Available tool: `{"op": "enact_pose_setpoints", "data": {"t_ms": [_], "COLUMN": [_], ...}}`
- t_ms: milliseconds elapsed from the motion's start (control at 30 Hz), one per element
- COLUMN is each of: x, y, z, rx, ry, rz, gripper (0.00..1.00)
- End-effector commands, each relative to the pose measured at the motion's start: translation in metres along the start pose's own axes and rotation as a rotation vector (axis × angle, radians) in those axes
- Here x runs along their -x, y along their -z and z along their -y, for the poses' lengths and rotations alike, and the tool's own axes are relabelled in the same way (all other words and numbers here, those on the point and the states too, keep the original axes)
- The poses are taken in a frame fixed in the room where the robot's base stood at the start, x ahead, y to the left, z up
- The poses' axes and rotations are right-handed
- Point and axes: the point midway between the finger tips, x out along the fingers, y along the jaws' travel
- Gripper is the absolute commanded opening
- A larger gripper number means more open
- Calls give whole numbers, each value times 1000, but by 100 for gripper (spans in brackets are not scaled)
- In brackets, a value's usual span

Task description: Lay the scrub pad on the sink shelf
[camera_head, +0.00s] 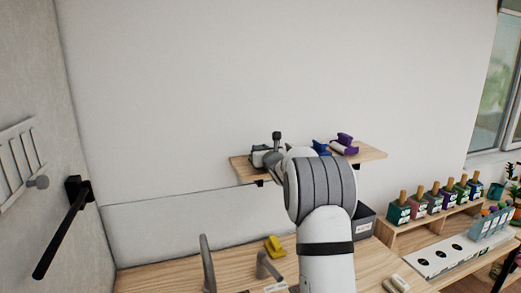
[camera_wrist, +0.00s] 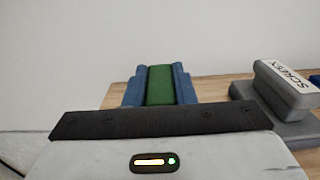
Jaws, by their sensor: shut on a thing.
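A green block, seemingly the scrub pad (camera_wrist: 160,87), sits between the two blue fingers of my gripper (camera_wrist: 160,72) in the wrist view. My gripper is shut on it, over the left part of the wooden shelf (camera_wrist: 209,93). I cannot tell whether the pad touches the shelf. In the head view my gripper (camera_head: 259,156) is at the left end of the shelf (camera_head: 238,170), and the pad cannot be made out. A grey labelled block (camera_wrist: 262,103) lies on the shelf just right of the fingers.
A blue item (camera_head: 320,147) and a purple item (camera_head: 343,142) stand farther right on the shelf. Below, the wooden counter (camera_head: 150,281) holds a yellow item (camera_head: 275,246) and a grey bin (camera_head: 365,223). Several bottles (camera_head: 420,203) stand on a rack at right. A black bar (camera_head: 62,232) juts from the left wall.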

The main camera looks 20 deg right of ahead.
Motion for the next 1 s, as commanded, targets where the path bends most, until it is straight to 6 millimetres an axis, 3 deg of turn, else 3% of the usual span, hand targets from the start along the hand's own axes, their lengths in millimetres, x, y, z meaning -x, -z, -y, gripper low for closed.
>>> {"op": "enact_pose_setpoints", "data": {"t_ms": [167, 200, 433, 767, 1000], "x": [0, 0, 0, 0, 32], "y": [3, 2, 1, -2, 3], "z": [0, 1, 1, 2, 2], "rx": [1, 1, 0, 0, 1], "ry": [0, 1, 1, 2, 3], "rz": [1, 0, 0, 0, 1], "gripper": [0, 26, 45, 45, 45]}}
